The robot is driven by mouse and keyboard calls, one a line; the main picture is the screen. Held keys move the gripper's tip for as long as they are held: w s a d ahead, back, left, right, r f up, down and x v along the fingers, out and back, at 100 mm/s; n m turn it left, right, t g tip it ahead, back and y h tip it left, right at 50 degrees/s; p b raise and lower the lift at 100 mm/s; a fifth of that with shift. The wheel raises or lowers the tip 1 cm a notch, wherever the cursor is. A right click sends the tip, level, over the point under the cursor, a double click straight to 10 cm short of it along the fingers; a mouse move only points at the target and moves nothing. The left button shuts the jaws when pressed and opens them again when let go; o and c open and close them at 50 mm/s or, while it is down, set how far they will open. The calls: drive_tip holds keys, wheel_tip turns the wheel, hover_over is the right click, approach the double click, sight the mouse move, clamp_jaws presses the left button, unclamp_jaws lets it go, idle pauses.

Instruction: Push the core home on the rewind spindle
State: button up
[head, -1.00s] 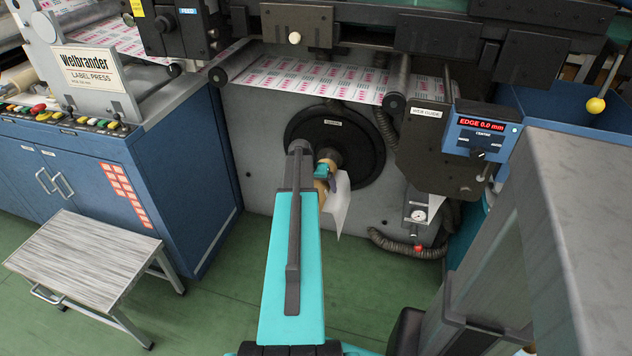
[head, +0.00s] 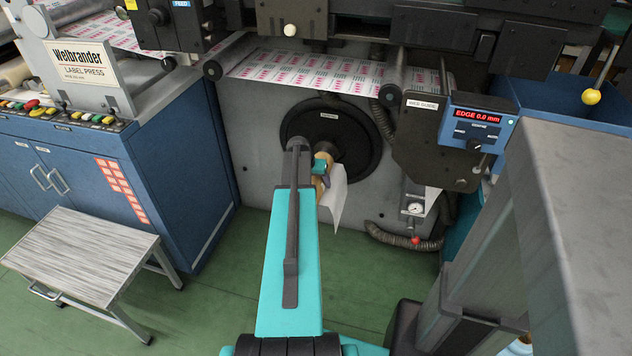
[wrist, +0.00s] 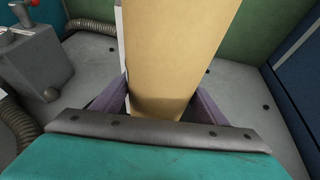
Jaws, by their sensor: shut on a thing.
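The core is a tan cardboard tube. In the head view the core (head: 324,158) shows in part beside the end of my arm, in front of the black round disc (head: 352,160) of the rewind spindle. My gripper (head: 320,170) is around it, partly hidden by my own arm. In the wrist view the core (wrist: 168,50) stands between the two purple-grey fingers of my gripper (wrist: 160,105), which are shut on it. The spindle shaft is hidden, and I cannot tell how far the core sits on it.
A white sheet (head: 338,197) hangs beside the core. The web guide box (head: 477,130) reads EDGE 0.0 mm. A step stool (head: 85,262) stands left. The green floor (head: 225,285) between is clear.

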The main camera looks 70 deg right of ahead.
drive_tip(key=shift+d, duration=0.15)
drive_tip(key=shift+w+d, duration=0.25)
drive_tip(key=shift+d, duration=1.05)
drive_tip(key=shift+s+d, duration=0.15)
drive_tip(key=shift+d, duration=0.7)
drive_tip(key=shift+r, duration=0.1)
drive_tip(key=o, duration=1.3)
drive_tip(key=shift+d, duration=0.1)
drive_tip(key=shift+o, duration=0.2)
